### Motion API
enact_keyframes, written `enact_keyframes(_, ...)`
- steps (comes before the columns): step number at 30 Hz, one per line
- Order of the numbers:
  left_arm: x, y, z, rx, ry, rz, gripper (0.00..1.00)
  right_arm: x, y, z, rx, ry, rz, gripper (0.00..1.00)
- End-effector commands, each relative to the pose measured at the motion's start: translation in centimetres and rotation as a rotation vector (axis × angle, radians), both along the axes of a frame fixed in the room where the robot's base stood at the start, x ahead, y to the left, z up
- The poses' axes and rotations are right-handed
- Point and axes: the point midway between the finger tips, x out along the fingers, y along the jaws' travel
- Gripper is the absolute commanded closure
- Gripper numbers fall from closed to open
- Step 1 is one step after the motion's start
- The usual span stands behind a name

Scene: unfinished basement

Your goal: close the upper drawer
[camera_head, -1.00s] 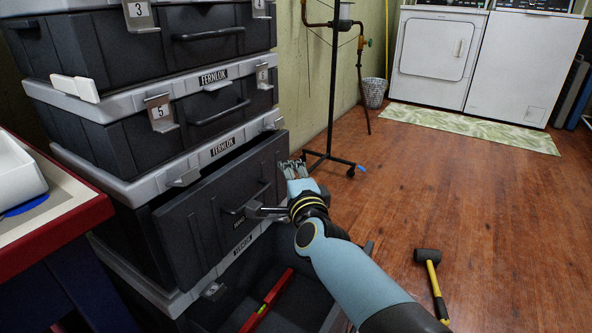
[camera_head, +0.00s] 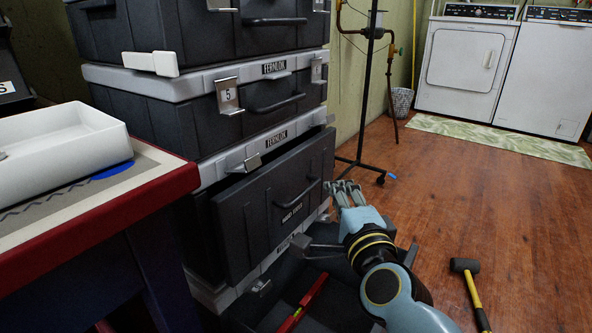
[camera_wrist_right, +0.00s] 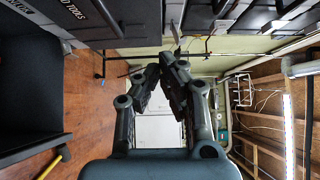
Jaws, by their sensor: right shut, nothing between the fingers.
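The upper drawer (camera_head: 265,215) is a dark grey front with a bar handle and a white label, in the stack of grey cases. It stands partly out, with a dark gap along its top edge. Part of its labelled front (camera_wrist_right: 85,14) shows at the top left in the wrist view. My right gripper (camera_head: 343,188) is beside the drawer front's right end, near the handle; I cannot tell if it touches. Its fingers (camera_wrist_right: 158,72) meet at the tips and hold nothing. My left gripper is out of view.
Below, an open drawer (camera_head: 268,322) holds a red level (camera_head: 304,300); my right arm partly covers it. A red-edged table (camera_head: 160,195) with a white tray (camera_head: 60,150) is at left. A mallet (camera_head: 466,266) lies on the floor at right. A metal stand (camera_head: 366,110) is behind.

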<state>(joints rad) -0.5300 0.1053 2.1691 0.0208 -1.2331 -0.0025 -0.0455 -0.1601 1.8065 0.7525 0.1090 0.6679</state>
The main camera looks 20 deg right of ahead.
Motion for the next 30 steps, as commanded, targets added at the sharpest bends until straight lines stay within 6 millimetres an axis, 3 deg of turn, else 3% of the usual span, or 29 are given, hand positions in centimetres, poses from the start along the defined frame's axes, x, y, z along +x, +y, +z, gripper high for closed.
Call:
enact_keyframes(5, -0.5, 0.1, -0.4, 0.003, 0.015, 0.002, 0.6, 0.7, -0.1, -0.4, 0.0, 0.01, 0.001, 1.0)
enact_keyframes(19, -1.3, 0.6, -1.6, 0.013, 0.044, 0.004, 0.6, 10.0, -1.3, -0.6, -0.001, 0.011, 0.0, 1.0)
enact_keyframes(24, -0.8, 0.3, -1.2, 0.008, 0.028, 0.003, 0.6, 11.8, 0.5, -0.8, 0.002, 0.014, 0.0, 1.0)
enact_keyframes(30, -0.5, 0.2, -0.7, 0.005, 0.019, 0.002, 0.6, 12.7, 1.2, -0.8, 0.0, 0.014, -0.001, 1.0)
